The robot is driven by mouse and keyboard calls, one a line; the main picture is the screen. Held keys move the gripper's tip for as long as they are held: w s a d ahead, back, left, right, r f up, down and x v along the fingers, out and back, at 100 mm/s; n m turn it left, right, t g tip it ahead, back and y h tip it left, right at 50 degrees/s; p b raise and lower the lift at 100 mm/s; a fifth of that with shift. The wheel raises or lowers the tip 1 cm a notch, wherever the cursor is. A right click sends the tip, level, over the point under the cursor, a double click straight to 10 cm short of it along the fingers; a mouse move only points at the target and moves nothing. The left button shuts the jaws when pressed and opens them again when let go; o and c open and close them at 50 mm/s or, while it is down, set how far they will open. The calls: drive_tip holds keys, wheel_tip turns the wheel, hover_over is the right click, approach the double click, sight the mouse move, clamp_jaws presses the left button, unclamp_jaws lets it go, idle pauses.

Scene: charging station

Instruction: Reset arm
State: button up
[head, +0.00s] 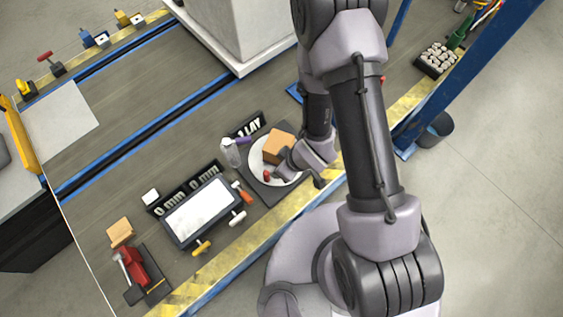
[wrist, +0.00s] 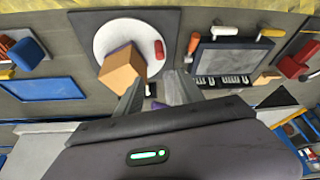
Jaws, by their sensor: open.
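My gripper (wrist: 160,92) is open in the wrist view, its two fingers pointing toward the workbench with nothing between them that I can see held. In the head view my arm reaches over the bench, and the wrist end is beside a round white plate (head: 258,170). The plate also shows in the wrist view (wrist: 108,38). A tan block (wrist: 121,70) and a red object (wrist: 159,49) lie on it. The tan block also shows in the head view (head: 279,146). The fingertips are partly hidden in the head view.
A dark-framed white panel (head: 200,211) with small handled tools around it lies left of the plate. A red tool (head: 136,264) and another tan block (head: 120,232) are at the near left. A large grey box (head: 235,30) stands behind. A blue post (head: 480,70) rises at the right.

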idle(0.4)
drive_tip(key=w+d+r+m+t+h+b, duration=0.1)
drive_tip(key=w+d+r+m, duration=0.15)
drive_tip(key=r, duration=0.45)
drive_tip(key=w+d+r+m+t+h+b, duration=0.1)
drive_tip(key=d+r+m, duration=0.25)
drive_tip(key=r, duration=0.35)
drive_tip(key=w+d+r+m+h+b, duration=0.1)
drive_tip(key=w+d+r+m, duration=0.15)
drive_tip(key=r, duration=0.45)
drive_tip(key=s+r+m+t+y+b, duration=0.1)
drive_tip(key=s+r+m, duration=0.5)
drive_tip(key=s+r, duration=0.8)
drive_tip(key=shift+a+r, duration=0.35)
drive_tip(key=shift+a, duration=0.1)
